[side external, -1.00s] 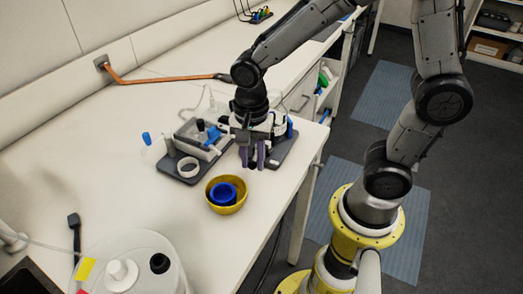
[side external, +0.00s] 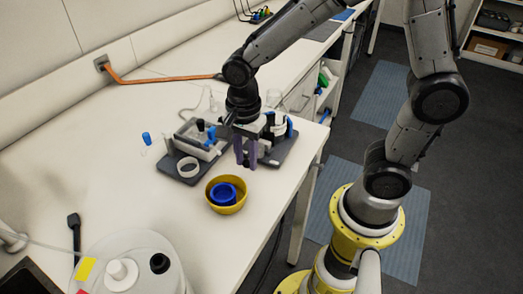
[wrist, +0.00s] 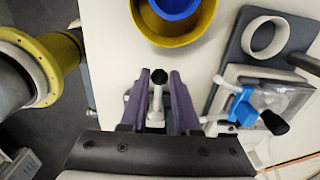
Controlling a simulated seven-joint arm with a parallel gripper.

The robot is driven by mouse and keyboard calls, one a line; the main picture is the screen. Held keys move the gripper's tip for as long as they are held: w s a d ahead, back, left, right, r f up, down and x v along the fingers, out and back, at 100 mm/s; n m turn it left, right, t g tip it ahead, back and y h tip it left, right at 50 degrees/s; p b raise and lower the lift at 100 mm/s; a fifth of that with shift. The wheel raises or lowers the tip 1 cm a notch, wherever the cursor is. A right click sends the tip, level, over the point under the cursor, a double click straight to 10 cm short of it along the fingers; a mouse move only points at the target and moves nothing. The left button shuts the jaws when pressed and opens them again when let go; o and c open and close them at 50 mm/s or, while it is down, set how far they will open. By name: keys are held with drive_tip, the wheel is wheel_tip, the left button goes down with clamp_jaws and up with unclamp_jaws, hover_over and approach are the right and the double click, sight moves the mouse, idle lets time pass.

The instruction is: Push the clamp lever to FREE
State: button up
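My gripper (side external: 245,160) points down over the right-hand dark base (side external: 284,150), with its two purple fingers apart. Another black-ended handle (wrist: 273,122) sits with a blue part (wrist: 242,106) on the clear box of the left-hand unit. I cannot read a FREE mark. My gripper hides part of the right-hand unit in the side view.
A white ring (side external: 188,167) lies on the left-hand dark base (side external: 180,176). A large white vessel (side external: 140,250) stands at the front left. The table's right edge is near.

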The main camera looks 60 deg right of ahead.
drive_tip(key=shift+w+m, duration=0.7)
drive_tip(key=shift+m, duration=0.5)
drive_tip(key=shift+d, duration=0.1)
drive_tip(key=shift+w+d+m, duration=0.15)
drive_tip(key=shift+w+m, duration=0.4)
drive_tip(key=shift+m, duration=0.45)
drive_tip(key=shift+w, duration=0.1)
drive_tip(key=shift+w+d+m, duration=0.2)
drive_tip(key=shift+w+m, duration=0.1)
drive_tip(key=shift+m, duration=0.4)
drive_tip(key=shift+w+d+m, duration=0.15)
drive_tip(key=shift+w+m, duration=0.1)
drive_tip(key=shift+m, duration=0.45)
drive_tip(key=shift+o, duration=1.4)
